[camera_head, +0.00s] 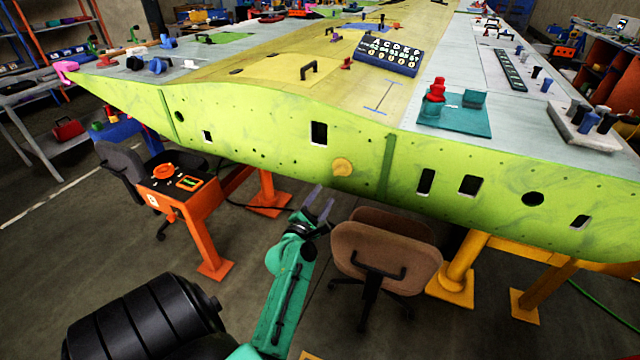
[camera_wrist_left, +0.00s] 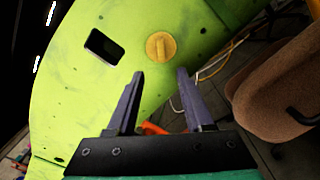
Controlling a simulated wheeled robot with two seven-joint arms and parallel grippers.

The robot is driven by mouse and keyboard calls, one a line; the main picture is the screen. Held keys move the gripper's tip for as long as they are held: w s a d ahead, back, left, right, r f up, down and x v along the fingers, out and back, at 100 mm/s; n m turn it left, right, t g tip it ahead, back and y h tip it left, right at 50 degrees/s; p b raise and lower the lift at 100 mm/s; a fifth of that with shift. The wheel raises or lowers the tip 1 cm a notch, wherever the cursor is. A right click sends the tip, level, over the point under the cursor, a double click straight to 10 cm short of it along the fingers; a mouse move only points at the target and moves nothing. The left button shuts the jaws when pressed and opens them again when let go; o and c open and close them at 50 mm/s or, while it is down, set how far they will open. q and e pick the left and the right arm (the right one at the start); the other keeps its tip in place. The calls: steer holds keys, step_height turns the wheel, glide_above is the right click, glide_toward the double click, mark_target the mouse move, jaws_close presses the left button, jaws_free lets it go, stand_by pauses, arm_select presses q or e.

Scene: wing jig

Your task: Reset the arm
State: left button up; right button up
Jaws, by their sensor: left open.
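My left gripper (camera_head: 320,207) is at the end of my green arm, which rises from the bottom of the head view. It is open and empty, below the lower edge of the yellow-green wing panel (camera_head: 250,128). In the left wrist view its two dark fingers (camera_wrist_left: 160,95) stand apart with nothing between them. My right gripper is not in view.
A brown chair (camera_head: 385,250) stands close to the right of my left arm. An orange stand (camera_head: 185,205) with a small panel and a dark chair (camera_head: 122,165) are to the left. Yellow supports (camera_head: 455,270) stand at the right. Floor is bare between the orange stand and my arm.

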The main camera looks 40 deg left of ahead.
arm_select(q)
steer(key=shift+v, duration=0.85)
steer(key=s+d+f+m+g+h, duration=0.25)
steer(key=d+f+m, duration=0.3)
steer(key=f, duration=0.45)
steer(key=s+d+f+m+g+h, duration=0.1)
steer(key=s+d+f+m+g, duration=0.25)
steer(key=f+m, duration=0.45)
steer(key=s+d+f+m+g+h, duration=0.25)
steer(key=d+f, duration=0.25)
steer(key=f, duration=0.8)
steer(key=s+f+m+g, duration=0.2)
steer(key=s+f+m, duration=0.3)
steer(key=s, duration=0.4)
steer(key=s+f+m+g, duration=0.3)
steer(key=s+f+m, duration=0.2)
steer(key=s, duration=0.5)
steer(key=s+f+m+g, duration=0.2)
steer(key=s+f+m, duration=0.3)
steer(key=s+m, duration=0.2)
steer(key=s+d, duration=0.1)
steer(key=s, duration=0.1)
steer(key=shift+s, duration=0.35)
